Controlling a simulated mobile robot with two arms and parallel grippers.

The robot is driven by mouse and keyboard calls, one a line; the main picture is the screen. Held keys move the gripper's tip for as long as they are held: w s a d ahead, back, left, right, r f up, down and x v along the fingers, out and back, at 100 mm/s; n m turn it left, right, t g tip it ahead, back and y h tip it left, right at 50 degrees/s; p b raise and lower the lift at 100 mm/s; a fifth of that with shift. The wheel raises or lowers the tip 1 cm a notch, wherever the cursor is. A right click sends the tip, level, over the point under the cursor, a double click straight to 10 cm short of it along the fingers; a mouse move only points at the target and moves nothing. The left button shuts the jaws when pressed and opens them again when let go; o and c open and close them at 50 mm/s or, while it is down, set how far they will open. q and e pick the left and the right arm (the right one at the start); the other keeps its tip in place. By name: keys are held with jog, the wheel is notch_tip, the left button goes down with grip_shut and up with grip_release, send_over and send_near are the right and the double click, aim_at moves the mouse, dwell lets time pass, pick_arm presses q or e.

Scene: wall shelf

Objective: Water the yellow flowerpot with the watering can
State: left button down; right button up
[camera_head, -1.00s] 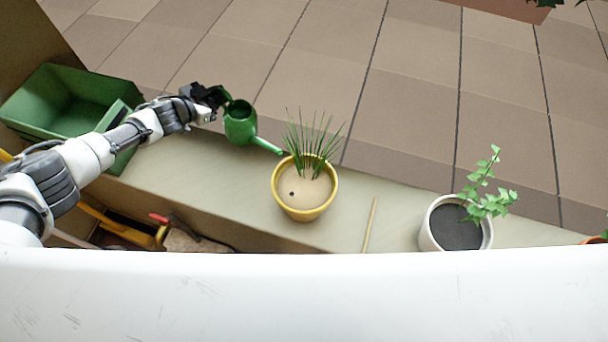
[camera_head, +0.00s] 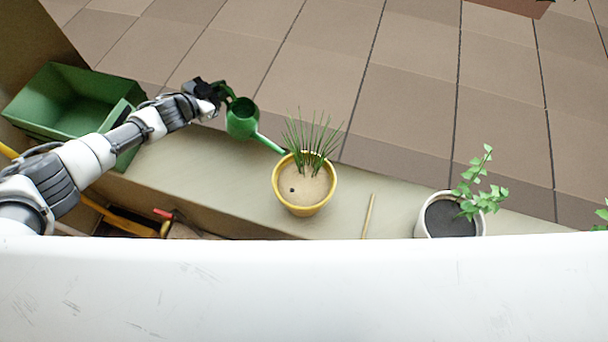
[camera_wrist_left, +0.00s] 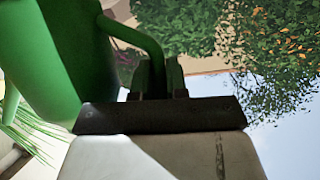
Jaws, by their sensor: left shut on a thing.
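The green watering can (camera_head: 242,119) is held by my left gripper (camera_head: 219,92), which is shut on its handle. The can also fills the left of the left wrist view (camera_wrist_left: 62,58), and its handle passes between the fingers (camera_wrist_left: 158,78). Its spout points right and down, with the tip by the left rim of the yellow flowerpot (camera_head: 282,202). The pot stands on the shelf and holds sandy soil with a small dark spot and a tuft of thin green leaves. I cannot make out any water. My right gripper is not in view.
A green crate (camera_head: 28,100) stands at the left under my left arm. A thin stick (camera_head: 368,215) lies right of the yellow pot. A white pot (camera_head: 424,222) with a leafy plant stands further right. The shelf (camera_head: 190,170) is bare left of the yellow pot.

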aim_at(223, 86)
pick_arm(q)
jog(key=shift+s+d+r+m+t+p, duration=0.15)
jog(key=shift+s+d+r+m+p, duration=0.1)
jog(key=shift+r+p, duration=0.45)
jog(key=shift+s+d+r+m+t+p, duration=0.15)
jog(key=shift+s+d+r+p, duration=0.1)
jog(key=shift+r+p, duration=0.45)
jog(key=shift+s+d+r, duration=0.15)
jog(key=shift+s+d+r+p, duration=0.1)
jog(key=shift+s+r+p, duration=0.1)
jog(key=shift+p, duration=0.1)
jog(key=shift+w, duration=0.1)
jog(key=shift+r, duration=0.15)
jog(key=shift+s+d+r+m+p, duration=0.25)
jog(key=shift+r+m+p, duration=0.15)
jog(key=shift+p, duration=0.1)
jog(key=shift+s+d+r+y, duration=0.15)
jog(key=shift+r+y, duration=0.1)
jog(key=shift+y, duration=0.05)
